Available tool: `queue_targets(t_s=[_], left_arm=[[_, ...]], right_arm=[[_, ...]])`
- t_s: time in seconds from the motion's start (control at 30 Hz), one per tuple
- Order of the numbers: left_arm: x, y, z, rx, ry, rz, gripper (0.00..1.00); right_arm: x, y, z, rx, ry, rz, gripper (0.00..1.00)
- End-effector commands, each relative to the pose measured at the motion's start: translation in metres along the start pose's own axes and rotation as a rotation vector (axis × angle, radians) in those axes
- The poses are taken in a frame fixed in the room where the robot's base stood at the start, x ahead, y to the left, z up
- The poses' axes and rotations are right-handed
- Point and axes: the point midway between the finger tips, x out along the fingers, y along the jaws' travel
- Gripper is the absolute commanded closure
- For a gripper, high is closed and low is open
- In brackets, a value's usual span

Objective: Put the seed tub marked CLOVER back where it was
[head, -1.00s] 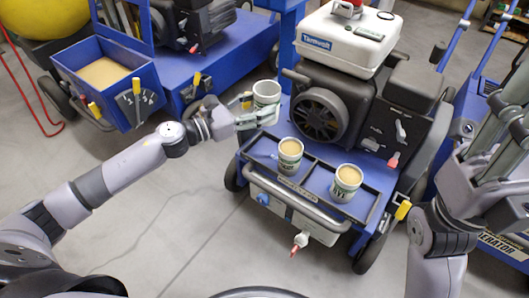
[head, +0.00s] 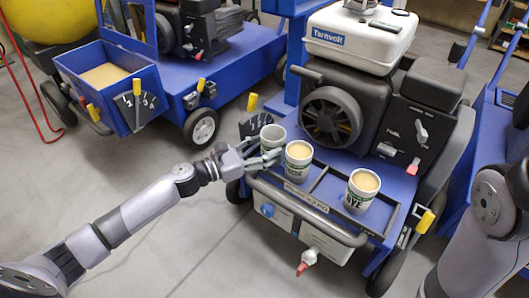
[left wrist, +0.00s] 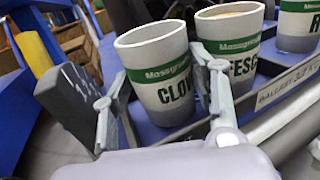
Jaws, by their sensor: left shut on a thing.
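The CLOVER tub (head: 272,137) is pale with a green band, and its name reads "CLOV" in the left wrist view (left wrist: 168,92). My left gripper (head: 264,160) is shut on it, one finger on each side. The tub is upright over the left end of the tray (head: 322,190); I cannot tell whether its base touches. The tub marked FESC (left wrist: 238,62), its name partly hidden by a finger, stands close to its right, also in the head view (head: 298,160). The RYE tub (head: 361,192) stands further right. My right gripper is out of view.
A black engine (head: 335,115) with a white tank (head: 360,38) rises behind the tray. A grey bar (head: 300,212) runs along the tray's front. A yellow-handled lever (head: 251,103) stands behind the CLOVER tub. A tray gap lies between FESC and RYE.

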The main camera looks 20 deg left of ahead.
Motion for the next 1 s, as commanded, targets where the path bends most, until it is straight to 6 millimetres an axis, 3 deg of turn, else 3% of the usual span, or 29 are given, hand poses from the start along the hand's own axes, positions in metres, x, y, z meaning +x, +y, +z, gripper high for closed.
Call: queue_targets(t_s=[0.4,0.43,0.7,1.0], left_arm=[[0.0002,-0.0001,-0.0048,0.000,-0.002,0.000,0.79],[0.0001,-0.0002,-0.0043,0.000,-0.001,0.000,0.45],[0.0000,-0.0001,-0.0038,0.000,0.000,0.000,0.27],[0.0000,-0.0001,-0.0034,0.000,0.000,0.000,0.26]], right_arm=[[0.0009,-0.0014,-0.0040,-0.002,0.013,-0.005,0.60],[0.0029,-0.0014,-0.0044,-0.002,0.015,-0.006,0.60],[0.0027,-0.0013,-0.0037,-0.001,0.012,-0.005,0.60],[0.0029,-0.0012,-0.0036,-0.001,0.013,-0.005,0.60]])
